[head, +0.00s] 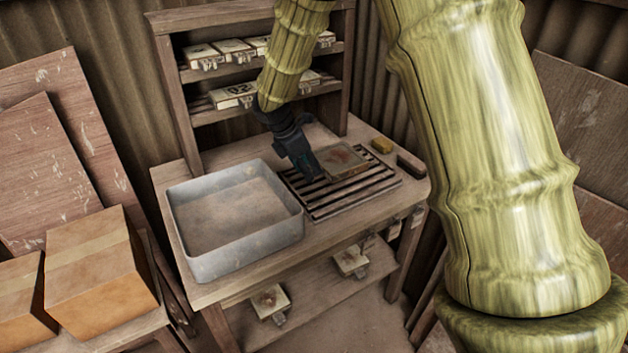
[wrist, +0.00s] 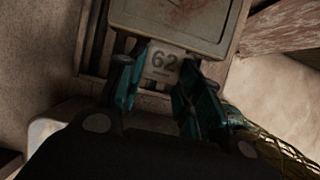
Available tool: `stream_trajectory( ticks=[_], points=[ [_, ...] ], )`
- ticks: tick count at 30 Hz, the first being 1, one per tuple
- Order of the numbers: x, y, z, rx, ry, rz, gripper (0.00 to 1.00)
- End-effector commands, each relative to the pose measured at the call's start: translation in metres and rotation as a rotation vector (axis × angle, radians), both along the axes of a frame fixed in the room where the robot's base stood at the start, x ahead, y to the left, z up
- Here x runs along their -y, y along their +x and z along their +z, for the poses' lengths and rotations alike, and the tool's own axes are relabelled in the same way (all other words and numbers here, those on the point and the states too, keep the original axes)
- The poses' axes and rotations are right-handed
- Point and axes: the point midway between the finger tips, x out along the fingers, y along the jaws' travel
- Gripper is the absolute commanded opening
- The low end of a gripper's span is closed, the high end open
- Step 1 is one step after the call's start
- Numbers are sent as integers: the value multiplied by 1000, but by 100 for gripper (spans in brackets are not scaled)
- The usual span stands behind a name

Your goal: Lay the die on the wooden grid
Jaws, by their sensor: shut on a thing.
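The die is a square plate with a reddish-brown stained face and a short tab marked 62. In the head view the die (head: 345,158) is over the back middle part of the slatted wooden grid (head: 372,187), lying about flat. I cannot tell whether it touches the slats or hangs just above them. My gripper (head: 314,170) is shut on the die's tab at its left edge. In the wrist view the die (wrist: 205,22) is at the top, and the fingers of my gripper (wrist: 160,88) stand either side of the tab.
A grey open tray (head: 235,240) stands left of the grid on the workbench. A yellow sponge-like block (head: 381,145) and a dark brush-like block (head: 410,166) lie to the right. Shelves behind and below hold several other dies (head: 232,95). Cardboard boxes (head: 100,265) stand at the left.

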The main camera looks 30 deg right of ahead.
Motion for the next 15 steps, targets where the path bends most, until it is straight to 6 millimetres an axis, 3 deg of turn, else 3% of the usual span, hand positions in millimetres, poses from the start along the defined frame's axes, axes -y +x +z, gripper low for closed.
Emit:
stream_trajectory(
  ticks=[3, 15],
  points=[
    [-3, 1, -17, -1, -1, 4, 0],
    [-2, 1, -52, -1, -1, 4, 0]
  ],
)
